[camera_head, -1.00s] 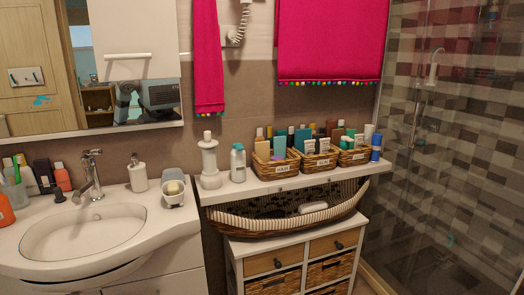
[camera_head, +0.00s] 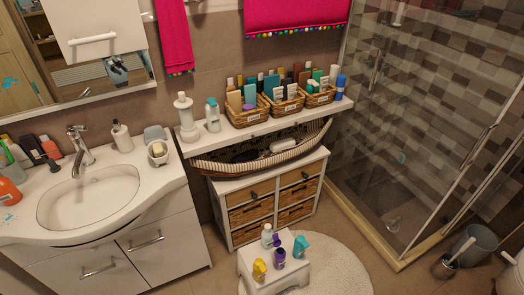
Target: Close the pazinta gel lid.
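A small white stool (camera_head: 262,285) stands on the floor in the lower middle of the head view. Several small bottles stand on it: a white and light-blue bottle (camera_head: 267,235), a purple bottle (camera_head: 280,259), a yellow bottle (camera_head: 259,269) and a teal bottle (camera_head: 301,247). The labels are too small to read, so I cannot tell which one is the pazinta gel. Whether any lid is open is also too small to tell. Neither of my grippers is in view.
A white sink counter (camera_head: 150,205) is at left. A shelf with wicker baskets (camera_head: 286,106) of bottles stands above a wicker drawer unit (camera_head: 272,205). A round white rug (camera_head: 335,265) lies by the stool. A glass shower (camera_head: 440,130) and a grey bin (camera_head: 474,246) are at right.

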